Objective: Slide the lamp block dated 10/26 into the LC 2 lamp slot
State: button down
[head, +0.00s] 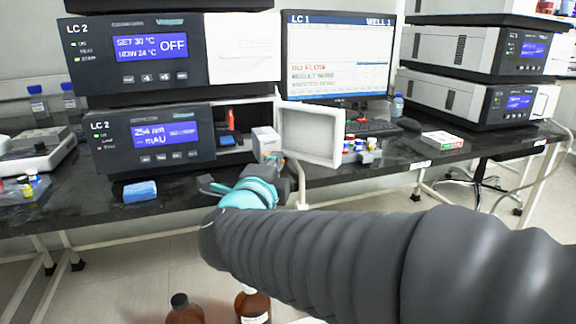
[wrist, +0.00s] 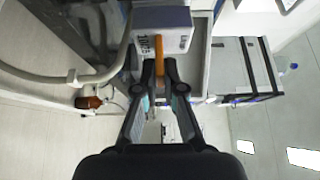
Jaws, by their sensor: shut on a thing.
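A white lamp block (head: 265,139) is at the front of the lower LC 2 unit (head: 152,140), outside its open lamp bay (head: 238,137). In the wrist view the block (wrist: 170,20) carries dark print that starts like "10/2"; the rest is unclear. My gripper (wrist: 159,74) is shut on the block's orange tab (wrist: 158,56). In the head view my gripper (head: 272,172) is below and in front of the block, partly hidden by my wrist. The open white door (head: 311,134) stands to the right of the block. A red-orange piece (head: 231,119) shows inside the bay.
Brown bottles (head: 185,309) stand below the bench edge.

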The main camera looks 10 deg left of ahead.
jog(key=shift+w+a+p, duration=0.85)
jog(key=shift+w+a, duration=0.4)
jog(key=shift+w, duration=0.8)
jog(key=shift+w+a+p, duration=0.8)
jog(key=shift+w+a, duration=0.5)
jog(key=shift+w, duration=0.8)
jog(key=shift+w+a+p, duration=0.85)
jog(key=shift+w+a, duration=0.4)
jog(key=shift+w, duration=0.8)
jog(key=shift+w+f, duration=0.1)
jog(key=shift+w, duration=0.05)
jog(key=shift+f+b, duration=0.2)
jog(key=shift+b, duration=0.25)
jog(key=c, duration=1.2)
grip_release()
jog(key=s, duration=1.2)
